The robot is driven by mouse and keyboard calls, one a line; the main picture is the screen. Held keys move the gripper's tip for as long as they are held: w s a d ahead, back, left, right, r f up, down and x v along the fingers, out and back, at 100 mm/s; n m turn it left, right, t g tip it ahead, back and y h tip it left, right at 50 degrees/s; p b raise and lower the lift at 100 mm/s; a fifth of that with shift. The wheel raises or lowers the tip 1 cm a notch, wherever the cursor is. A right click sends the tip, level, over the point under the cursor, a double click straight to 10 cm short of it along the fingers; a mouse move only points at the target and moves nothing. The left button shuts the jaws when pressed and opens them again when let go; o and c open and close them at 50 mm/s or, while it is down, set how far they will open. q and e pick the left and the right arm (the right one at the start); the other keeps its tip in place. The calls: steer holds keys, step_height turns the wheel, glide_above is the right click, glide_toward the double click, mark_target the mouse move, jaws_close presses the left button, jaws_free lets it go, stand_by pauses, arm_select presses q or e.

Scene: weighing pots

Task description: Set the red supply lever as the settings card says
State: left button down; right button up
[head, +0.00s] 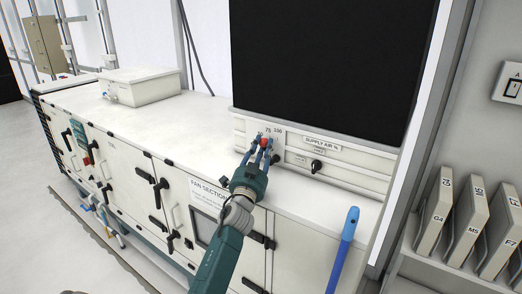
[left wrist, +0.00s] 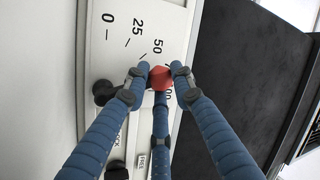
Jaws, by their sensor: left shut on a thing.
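The red supply lever knob (head: 264,143) is on the white panel labelled SUPPLY AIR %. My left gripper (head: 261,147) has its three blue fingers closed around it. In the left wrist view the red knob (left wrist: 160,77) sits between the fingertips of my left gripper (left wrist: 158,76). The dial plate (left wrist: 135,25) shows 0, 25 and 50 clear of the fingers. The knob is past the 50 mark, toward the partly covered 100; the 75 is hidden there. In the head view, 75 and 100 show just above the knob. No readable settings card shows. My right gripper is out of view.
A black knob (head: 316,166) is on the panel right of the lever. A white box (head: 140,86) stands on the cabinet top (head: 175,125). A blue bar (head: 345,245) stands upright at the front right. Labelled filters (head: 466,230) stand on a shelf at the right.

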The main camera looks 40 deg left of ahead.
arm_select(q)
steer(key=shift+d+r, duration=0.15)
steer(key=shift+r, duration=0.3)
steer(key=c, duration=1.4)
jaws_free()
steer(key=shift+d, duration=0.1)
steer(key=shift+c, duration=0.2)
steer(key=shift+d+f, duration=0.1)
steer(key=shift+f, duration=0.1)
steer(key=shift+s+f, duration=0.1)
steer(key=shift+f, duration=0.1)
steer(key=v, duration=1.1)
steer(key=shift+s+d+r, duration=0.1)
steer(key=shift+s+d, duration=0.1)
steer(key=shift+s, duration=0.1)
